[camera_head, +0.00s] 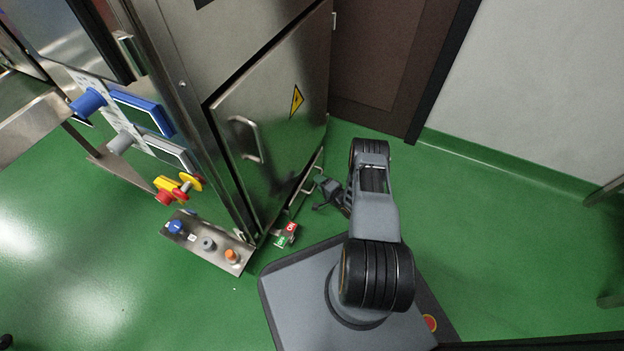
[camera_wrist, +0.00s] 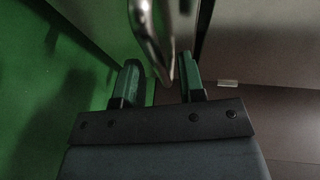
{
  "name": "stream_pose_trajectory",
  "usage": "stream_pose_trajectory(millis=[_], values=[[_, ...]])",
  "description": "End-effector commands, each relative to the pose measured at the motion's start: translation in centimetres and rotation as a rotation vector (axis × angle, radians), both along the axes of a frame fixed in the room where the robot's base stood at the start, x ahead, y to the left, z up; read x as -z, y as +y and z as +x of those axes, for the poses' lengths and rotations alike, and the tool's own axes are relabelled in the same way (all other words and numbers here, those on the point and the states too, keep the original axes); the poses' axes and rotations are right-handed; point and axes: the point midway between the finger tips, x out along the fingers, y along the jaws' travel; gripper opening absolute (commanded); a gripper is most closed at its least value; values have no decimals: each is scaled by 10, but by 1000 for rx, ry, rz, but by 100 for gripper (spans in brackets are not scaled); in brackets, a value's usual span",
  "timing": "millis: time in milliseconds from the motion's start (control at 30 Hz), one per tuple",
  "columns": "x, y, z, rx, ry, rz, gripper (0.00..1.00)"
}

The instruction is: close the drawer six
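A low drawer (camera_head: 299,196) with a metal bar handle (camera_head: 314,181) sits at the bottom of the steel cabinet, below the door with the yellow warning sign. I cannot tell its number or how far out it stands. My gripper (camera_head: 321,193) is low beside this handle, on its right. In the wrist view my gripper (camera_wrist: 160,84) has its two fingers apart, with nothing clamped between them. A curved metal handle (camera_wrist: 148,38) shows just beyond the fingers, its lower end reaching toward the gap. I cannot tell whether it touches a finger.
The steel cabinet (camera_head: 268,65) has a closed-looking door with its own handle (camera_head: 247,138). A button panel (camera_head: 207,243) and a red-and-green switch (camera_head: 286,235) stick out near its lower corner. A brown door (camera_head: 380,55) is behind. Green floor (camera_head: 480,220) is clear at right.

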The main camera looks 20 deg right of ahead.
Motion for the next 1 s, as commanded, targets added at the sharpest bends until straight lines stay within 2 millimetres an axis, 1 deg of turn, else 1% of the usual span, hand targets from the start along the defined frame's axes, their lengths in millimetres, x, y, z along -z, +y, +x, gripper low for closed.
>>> stream_pose_trajectory(millis=[200,467,833,1000], values=[[2,8,5,-9,0,0,36],[2,14,6,-20,0,0,36],[1,13,6,-18,0,-1,1],[1,12,5,-16,0,-1,0]])
